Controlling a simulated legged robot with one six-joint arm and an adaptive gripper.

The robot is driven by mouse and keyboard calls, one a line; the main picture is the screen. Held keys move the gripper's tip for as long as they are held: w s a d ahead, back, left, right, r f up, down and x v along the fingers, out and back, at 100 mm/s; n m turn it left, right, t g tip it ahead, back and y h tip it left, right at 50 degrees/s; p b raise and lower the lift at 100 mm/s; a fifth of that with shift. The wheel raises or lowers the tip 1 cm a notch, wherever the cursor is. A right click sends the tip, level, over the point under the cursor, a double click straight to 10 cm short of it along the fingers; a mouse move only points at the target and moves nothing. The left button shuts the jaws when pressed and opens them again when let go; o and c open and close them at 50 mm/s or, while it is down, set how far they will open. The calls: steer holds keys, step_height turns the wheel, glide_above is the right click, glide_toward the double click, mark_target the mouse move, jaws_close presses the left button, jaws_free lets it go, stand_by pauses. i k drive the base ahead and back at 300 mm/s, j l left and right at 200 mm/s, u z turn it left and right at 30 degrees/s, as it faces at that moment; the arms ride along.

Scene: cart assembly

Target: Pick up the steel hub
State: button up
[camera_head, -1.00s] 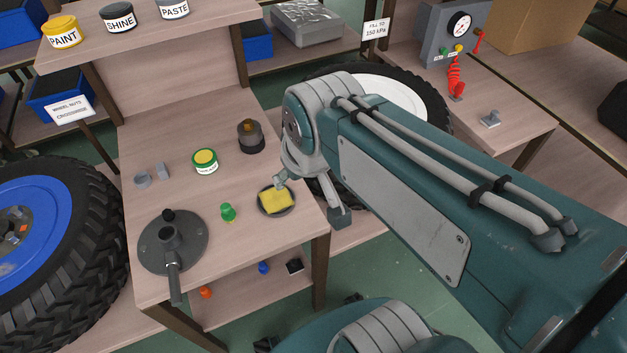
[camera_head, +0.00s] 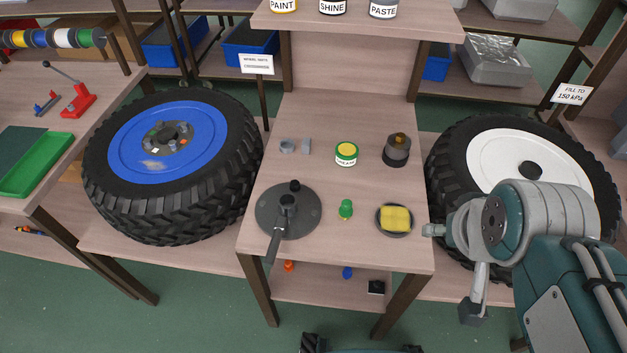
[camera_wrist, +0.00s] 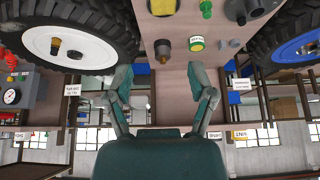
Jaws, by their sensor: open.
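I cannot tell for sure which piece is the steel hub. A small grey ring-shaped metal piece (camera_head: 287,146) stands beside a small grey block (camera_head: 306,146) on the middle bench (camera_head: 322,110). A dark cylinder with a brassy top (camera_head: 397,150) stands at the right. A dark flanged disc (camera_head: 263,208) with a post and handle lies at the front left. My gripper (camera_wrist: 158,80) is open and empty in the wrist view, its fingers spread toward the bench. In that view the cylinder (camera_wrist: 162,50) appears between the fingertips and the ring (camera_wrist: 234,43) to their right. My gripper touches none of them.
A green-lidded tin (camera_head: 346,154), a green knobbed piece (camera_head: 346,209) and a yellow sponge (camera_head: 396,218) in a dish share the bench. A blue-rimmed wheel (camera_head: 170,170) flanks it left, a white-rimmed wheel (camera_head: 500,150) right. A shelf with tins (camera_head: 332,7) stands behind.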

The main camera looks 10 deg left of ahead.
mark_target(282, 214)
steer(key=j, duration=1.5)
